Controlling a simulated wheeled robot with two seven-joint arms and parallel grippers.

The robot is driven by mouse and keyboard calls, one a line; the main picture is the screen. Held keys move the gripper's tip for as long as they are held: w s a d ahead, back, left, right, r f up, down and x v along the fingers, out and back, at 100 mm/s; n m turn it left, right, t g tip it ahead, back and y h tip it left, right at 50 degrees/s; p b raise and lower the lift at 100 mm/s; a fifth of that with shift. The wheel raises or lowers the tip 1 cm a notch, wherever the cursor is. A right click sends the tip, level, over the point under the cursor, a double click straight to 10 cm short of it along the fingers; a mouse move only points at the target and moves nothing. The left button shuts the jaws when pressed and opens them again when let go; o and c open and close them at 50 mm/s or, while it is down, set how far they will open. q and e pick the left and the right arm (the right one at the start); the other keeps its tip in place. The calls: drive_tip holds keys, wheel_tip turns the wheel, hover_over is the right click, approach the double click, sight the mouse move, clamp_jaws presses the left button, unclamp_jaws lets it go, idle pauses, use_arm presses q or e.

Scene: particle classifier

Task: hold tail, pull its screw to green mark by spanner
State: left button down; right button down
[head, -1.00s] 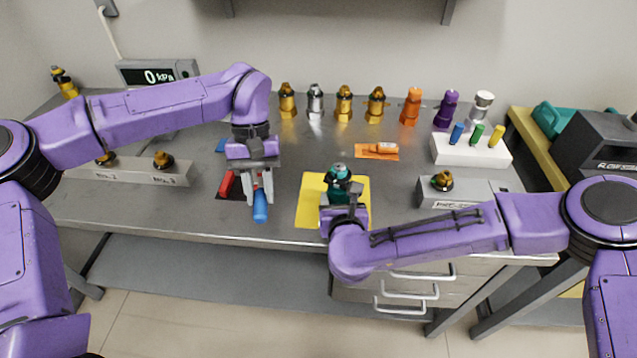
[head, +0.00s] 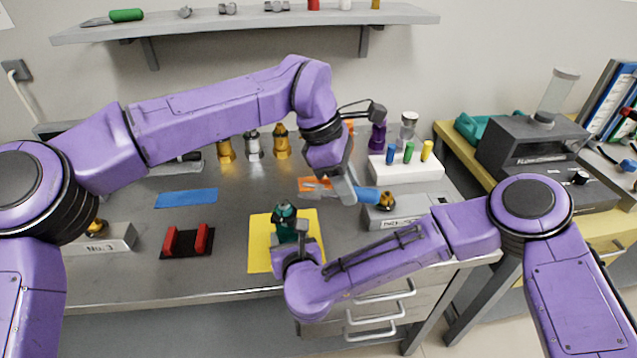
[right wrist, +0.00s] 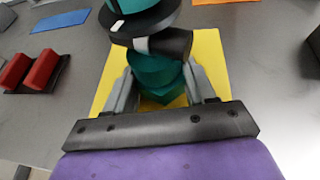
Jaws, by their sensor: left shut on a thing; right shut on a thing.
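A teal valve-like piece (head: 286,222) with a dark collar stands upright on the yellow mat (head: 262,262); I take it for the tail. My right gripper (head: 297,252) is shut on its lower body; the right wrist view shows a finger on each side of the teal body (right wrist: 160,80). My left gripper (head: 348,190) is shut on a blue-handled tool (head: 366,194), seemingly the spanner, held up and to the right of the teal piece, apart from it. The tool's head is partly hidden by the gripper. I cannot make out the screw or a green mark.
The black stand with red supports (head: 188,241) is empty. A white block with coloured pegs (head: 407,166) and several fittings stand at the back. A blue mat (head: 186,197) is clear.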

sight(315, 190)
use_arm(q)
drive_tip(key=shift+w+a+f, duration=0.1)
drive_tip(key=shift+a+f, duration=0.2)
drive_tip(key=shift+f, duration=0.5)
drive_tip(key=shift+w+a+f, duration=0.1)
drive_tip(key=shift+a+f, duration=0.25)
drive_tip(key=shift+f, duration=0.5)
drive_tip(key=shift+a+f, duration=0.3)
drive_tip(key=shift+f, duration=0.5)
drive_tip(key=shift+w+a, duration=0.25)
drive_tip(key=shift+a, duration=0.5)
drive_tip(key=shift+w+a, duration=0.2)
drive_tip(key=shift+a, duration=0.5)
drive_tip(key=c, duration=1.7)
unclamp_jaws()
clamp_jaws()
